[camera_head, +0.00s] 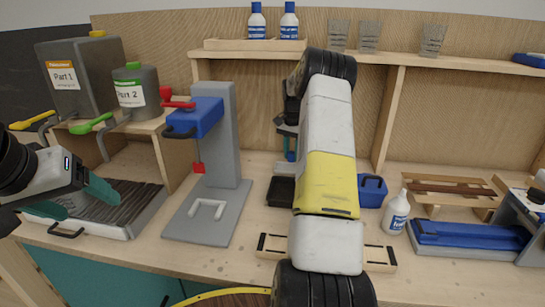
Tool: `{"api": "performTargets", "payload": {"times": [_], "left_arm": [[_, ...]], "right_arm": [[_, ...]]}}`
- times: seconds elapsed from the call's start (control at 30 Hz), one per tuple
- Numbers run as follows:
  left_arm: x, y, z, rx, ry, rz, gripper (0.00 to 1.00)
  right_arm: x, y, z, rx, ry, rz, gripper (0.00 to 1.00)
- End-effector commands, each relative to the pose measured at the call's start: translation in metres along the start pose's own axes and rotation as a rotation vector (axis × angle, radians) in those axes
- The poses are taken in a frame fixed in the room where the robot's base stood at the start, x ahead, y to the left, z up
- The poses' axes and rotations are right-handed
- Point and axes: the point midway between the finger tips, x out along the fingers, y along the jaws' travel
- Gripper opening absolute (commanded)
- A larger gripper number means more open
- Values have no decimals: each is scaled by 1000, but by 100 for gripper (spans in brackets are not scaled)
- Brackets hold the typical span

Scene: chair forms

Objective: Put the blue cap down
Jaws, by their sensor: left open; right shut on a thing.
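My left gripper (73,199) is open at the left, its teal fingers spread over the grey tray of dark rods. My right arm reaches up the middle of the picture. My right gripper (290,148) is mostly hidden behind that arm, with a bit of teal finger showing above the bench. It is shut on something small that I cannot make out. I cannot clearly see a loose blue cap. A white bottle (397,214) with a blue label stands upright on the bench, right of my arm, with no blue cap on its white top.
Two blue-capped bottles (257,22) stand on the upper shelf (440,60). A grey and blue press (220,140) stands left of my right arm. A black tray (280,191), a blue bin (371,190) and a blue fixture (465,235) are on the bench (255,225).

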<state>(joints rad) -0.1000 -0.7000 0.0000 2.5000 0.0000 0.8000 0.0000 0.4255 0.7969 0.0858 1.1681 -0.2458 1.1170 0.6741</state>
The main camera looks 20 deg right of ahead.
Motion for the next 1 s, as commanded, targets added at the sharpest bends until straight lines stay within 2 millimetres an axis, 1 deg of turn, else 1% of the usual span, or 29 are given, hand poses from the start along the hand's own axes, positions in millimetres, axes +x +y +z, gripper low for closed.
{"api": "performTargets", "payload": {"times": [0.03,0.17,0.4,0.67,0.97,1.0], "left_arm": [[0,0,0,0,0,0,74],[0,0,0,0,0,0,74],[0,0,0,0,0,0,74],[0,0,0,0,0,0,74],[0,0,0,0,0,0,74],[0,0,0,0,0,0,74]], "right_arm": [[0,-2,-3,0,1,-1,0],[5,-2,-5,0,-1,0,0],[35,-2,-4,1,-2,1,0],[36,-2,-4,1,1,0,0],[45,-2,-4,1,0,0,0],[45,-2,-4,1,0,0,31]]}}
